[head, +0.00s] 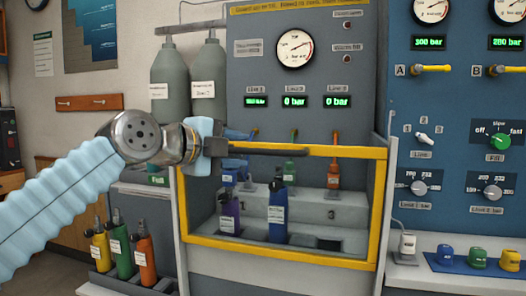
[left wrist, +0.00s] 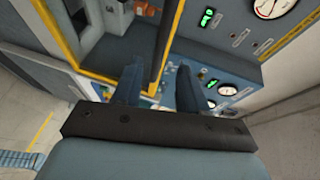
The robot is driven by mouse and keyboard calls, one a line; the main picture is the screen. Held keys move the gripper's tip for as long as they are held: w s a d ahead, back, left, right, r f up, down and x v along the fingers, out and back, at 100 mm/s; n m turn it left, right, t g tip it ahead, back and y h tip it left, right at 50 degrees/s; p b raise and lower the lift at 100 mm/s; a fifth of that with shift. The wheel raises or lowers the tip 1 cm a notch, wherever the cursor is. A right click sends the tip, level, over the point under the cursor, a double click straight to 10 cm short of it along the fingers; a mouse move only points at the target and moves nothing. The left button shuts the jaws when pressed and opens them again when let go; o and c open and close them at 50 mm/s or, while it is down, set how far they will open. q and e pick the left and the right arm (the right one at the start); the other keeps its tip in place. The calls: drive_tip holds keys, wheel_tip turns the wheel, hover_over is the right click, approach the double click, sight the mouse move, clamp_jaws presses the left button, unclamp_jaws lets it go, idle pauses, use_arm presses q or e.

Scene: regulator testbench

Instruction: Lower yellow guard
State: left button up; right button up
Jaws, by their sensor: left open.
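The yellow guard (head: 345,152) is a rectangular frame standing upright in front of the bench bay, with bottles showing through it. A yellow edge, likely the guard's, also shows in the left wrist view (left wrist: 56,28). A dark bar (head: 275,151) runs along the guard's top rail; in the left wrist view the bar (left wrist: 167,40) reaches in between the fingers. My left gripper (head: 222,148) is open at the bar's left end, its fingers (left wrist: 160,88) on either side of it. Contact cannot be told. My right gripper is not in view.
Purple (head: 229,212) and blue (head: 277,212) bottles stand behind the guard. Grey cylinders (head: 208,80) are behind my left gripper. A rack of coloured bottles (head: 122,250) stands lower left. A blue control panel (head: 455,120) with knobs is at right.

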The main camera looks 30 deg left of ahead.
sight(259, 152)
use_arm(q)
drive_tip(key=p+x, duration=0.1)
drive_tip(key=x, duration=0.7)
drive_tip(key=shift+w+d, duration=0.1)
clamp_jaws()
